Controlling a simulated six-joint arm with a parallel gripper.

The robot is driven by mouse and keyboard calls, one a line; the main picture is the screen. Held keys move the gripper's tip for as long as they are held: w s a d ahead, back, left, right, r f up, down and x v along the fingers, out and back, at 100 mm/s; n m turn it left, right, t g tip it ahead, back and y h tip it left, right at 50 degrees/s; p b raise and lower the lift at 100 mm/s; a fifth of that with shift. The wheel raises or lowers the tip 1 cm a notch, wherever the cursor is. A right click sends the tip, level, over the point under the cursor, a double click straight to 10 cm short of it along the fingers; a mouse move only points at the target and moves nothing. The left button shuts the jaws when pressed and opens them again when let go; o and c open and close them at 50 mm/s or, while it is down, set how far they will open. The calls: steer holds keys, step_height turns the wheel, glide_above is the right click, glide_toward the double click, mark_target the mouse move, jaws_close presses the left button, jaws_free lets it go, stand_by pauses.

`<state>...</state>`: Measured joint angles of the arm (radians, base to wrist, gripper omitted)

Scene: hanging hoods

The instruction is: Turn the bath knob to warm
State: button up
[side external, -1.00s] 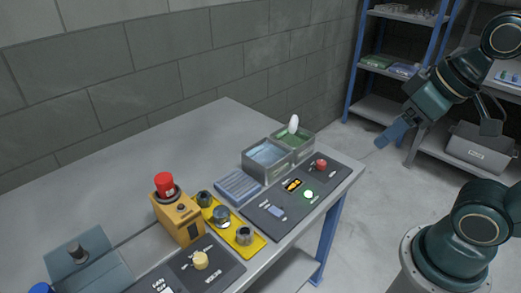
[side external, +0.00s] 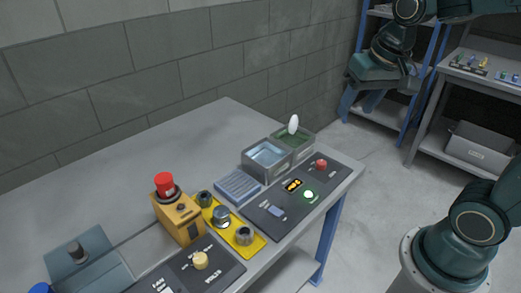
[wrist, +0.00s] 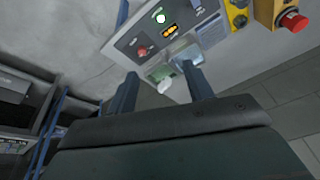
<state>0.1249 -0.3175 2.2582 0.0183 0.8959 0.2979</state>
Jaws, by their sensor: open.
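A dark control panel (side external: 272,220) lies along the front right of the bench, beside two grey open baths. It carries a red knob (side external: 320,165), a lit green button (side external: 309,195), an orange display (side external: 293,185) and a pale switch. The red knob also shows in the wrist view (wrist: 142,52). Its lettering is too small to read, so I cannot tell its setting or whether it is the bath knob. My gripper (side external: 361,104) is open and empty, high up beyond the bench's right end, apart from the panel. Both fingers show in the wrist view (wrist: 163,92).
One bath (side external: 266,170) holds bluish liquid, the other (side external: 305,143) green, with a white egg-shaped thing (side external: 293,124) above it. The back bench is clear.

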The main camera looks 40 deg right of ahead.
steer(key=w+d+f+m+g, duration=0.2)
steer(key=w+d+f+m, duration=0.35)
steer(key=w, duration=0.25)
steer(key=m+g, duration=0.2)
steer(key=m, duration=0.2)
glide_above(321, 162)
step_height(321, 162, down, 10)
steer(key=shift+w, duration=0.35)
steer(key=shift+s+f, duration=0.2)
steer(key=shift+f, duration=3.25)
steer(key=shift+s+f, duration=0.15)
steer(key=shift+f, duration=3.25)
steer(key=c, duration=1)
